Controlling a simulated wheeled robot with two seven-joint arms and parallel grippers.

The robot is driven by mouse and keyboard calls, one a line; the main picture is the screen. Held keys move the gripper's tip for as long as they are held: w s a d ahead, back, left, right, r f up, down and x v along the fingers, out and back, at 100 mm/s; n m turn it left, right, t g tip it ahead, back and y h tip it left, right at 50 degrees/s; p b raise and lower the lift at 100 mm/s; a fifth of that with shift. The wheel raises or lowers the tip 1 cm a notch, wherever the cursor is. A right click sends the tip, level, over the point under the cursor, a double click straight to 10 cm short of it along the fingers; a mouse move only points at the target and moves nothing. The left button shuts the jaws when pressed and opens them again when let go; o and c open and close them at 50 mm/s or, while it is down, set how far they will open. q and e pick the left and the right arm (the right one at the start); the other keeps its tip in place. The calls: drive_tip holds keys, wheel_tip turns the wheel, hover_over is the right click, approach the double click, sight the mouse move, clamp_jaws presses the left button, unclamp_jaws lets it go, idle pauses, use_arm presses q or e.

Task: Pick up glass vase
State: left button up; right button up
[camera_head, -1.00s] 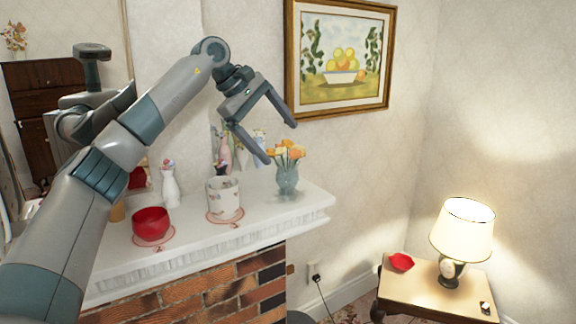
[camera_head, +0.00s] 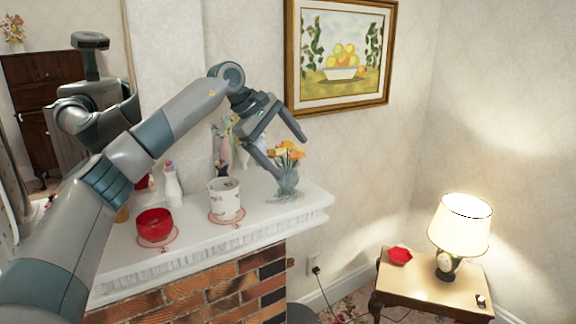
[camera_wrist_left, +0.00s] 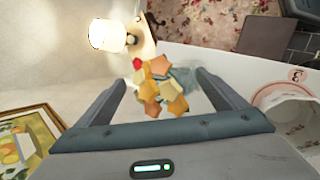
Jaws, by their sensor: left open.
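The glass vase (camera_head: 287,182) is pale blue-grey and holds orange and yellow flowers (camera_head: 287,153). It stands upright near the right end of the white mantel (camera_head: 262,222). My left gripper (camera_head: 292,160) is open, with its fingers at flower height, one overlapping the flowers' left side in the head view. In the left wrist view the flowers (camera_wrist_left: 160,85) show between the two open fingers, and the glass vase (camera_wrist_left: 184,76) is partly hidden behind them. I cannot tell whether a finger touches the flowers. My right gripper is not in view.
A white patterned pot (camera_head: 225,199), a red bowl (camera_head: 155,225) and a white figurine vase (camera_head: 172,187) stand left of the vase. A framed picture (camera_head: 341,55) hangs behind. A lamp (camera_head: 459,228) stands on a side table (camera_head: 432,288) at lower right.

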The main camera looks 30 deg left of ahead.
sight(293, 143)
use_arm(q)
drive_tip(key=c, duration=1.4)
drive_tip(key=shift+w+r+b, duration=0.1)
drive_tip(key=shift+r+b, duration=0.55)
drive_tip(key=shift+r, duration=0.05)
drive_tip(key=r+b, duration=0.1)
drive_tip(key=r, duration=0.1)
drive_tip(key=shift+s+d+r+b, duration=0.2)
drive_tip(key=shift+d+r+b, duration=0.15)
drive_tip(key=shift+d+b, duration=0.05)
drive_tip(key=shift+s+d+r+b, duration=0.8)
drive_tip(key=shift+s+d+r, duration=0.3)
drive_tip(key=shift+d, duration=0.45)
drive_tip(key=shift+s+d+r+b, duration=0.85)
drive_tip(key=shift+d+r, duration=0.4)
drive_tip(key=shift+d, duration=0.25)
drive_tip(key=shift+s+d+r+b, duration=0.8)
drive_tip(key=shift+s+d+r, duration=0.3)
drive_tip(key=shift+d, duration=0.45)
drive_tip(key=shift+w, duration=0.1)
